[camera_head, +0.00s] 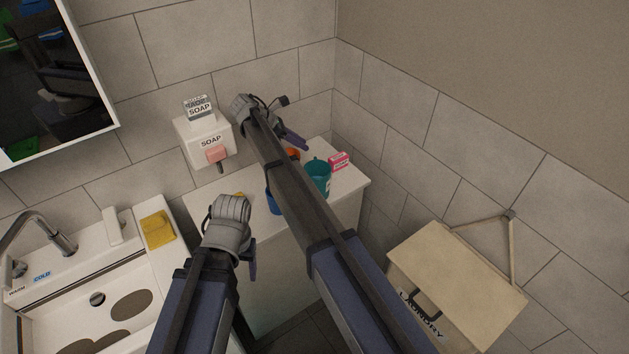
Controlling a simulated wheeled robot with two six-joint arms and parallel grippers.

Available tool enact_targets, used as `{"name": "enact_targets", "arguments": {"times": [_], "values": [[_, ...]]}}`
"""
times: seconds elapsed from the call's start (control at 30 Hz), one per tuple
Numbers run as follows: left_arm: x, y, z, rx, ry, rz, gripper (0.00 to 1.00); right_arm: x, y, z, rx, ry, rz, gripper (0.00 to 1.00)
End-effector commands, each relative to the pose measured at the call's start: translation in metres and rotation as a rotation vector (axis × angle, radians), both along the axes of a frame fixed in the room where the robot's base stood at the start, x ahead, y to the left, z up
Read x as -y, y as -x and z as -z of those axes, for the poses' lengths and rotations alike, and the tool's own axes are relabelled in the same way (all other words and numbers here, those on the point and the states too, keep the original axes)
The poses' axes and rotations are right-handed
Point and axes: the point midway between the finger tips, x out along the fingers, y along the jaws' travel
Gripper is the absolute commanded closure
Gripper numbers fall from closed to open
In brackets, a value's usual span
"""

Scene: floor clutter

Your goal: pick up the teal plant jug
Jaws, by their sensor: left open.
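The teal plant jug (320,177) stands on the white counter (350,184), just right of my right arm, which hides part of its left side. My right gripper (293,138) is above and behind the jug, near the wall, apart from it. Its fingers are seen edge-on, so I cannot tell whether it is open. My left gripper (251,262) is open, lower and to the left, in front of the counter and well away from the jug. Nothing shows in it.
Beside the jug are a pink box (339,161) and an orange item (292,153). A blue item (272,204) is partly hidden by my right arm. A soap dispenser (205,142) hangs on the wall. A sink (75,300) is left, a laundry box (460,285) right.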

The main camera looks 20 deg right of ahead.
Motion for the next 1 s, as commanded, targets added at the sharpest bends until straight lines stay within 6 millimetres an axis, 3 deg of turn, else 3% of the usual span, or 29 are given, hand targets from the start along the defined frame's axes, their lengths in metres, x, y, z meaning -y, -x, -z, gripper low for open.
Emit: {"name": "enact_targets", "arguments": {"times": [0.03, 0.53, 1.0], "values": [[0.000, 0.000, 0.011, 0.000, 0.000, 0.000, 0.35, 0.000, 0.000, 0.011, 0.000, 0.000, 0.000, 0.70], [0.000, 0.000, 0.060, 0.000, 0.000, 0.000, 0.35, 0.000, 0.000, 0.060, 0.001, 0.000, 0.001, 0.70], [0.000, 0.000, 0.075, 0.000, 0.000, 0.000, 0.35, 0.009, 0.000, 0.075, 0.001, 0.000, 0.002, 0.70]]}}
